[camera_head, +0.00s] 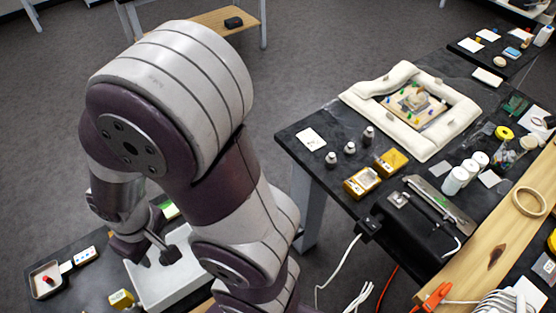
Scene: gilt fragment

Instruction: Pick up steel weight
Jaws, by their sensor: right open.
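Three small steel weights stand upright on the black table to the right: the nearest to the left (331,159), a middle one (350,148) and the one farthest right (368,135). They stand apart from each other. My right gripper (156,254) is at the lower left, far from these weights. It is open, with its fingers pointing down over a white tray (196,269). My arm hides part of that tray, so I cannot tell all that lies in it. My left gripper is not in view.
Next to the weights are a white card (311,139) and two yellow instruments (362,182) (391,162). A white padded ring (367,91) lies behind. At the lower left are a small tray with a red item (47,280) and a yellow block (121,299). Floor separates the tables.

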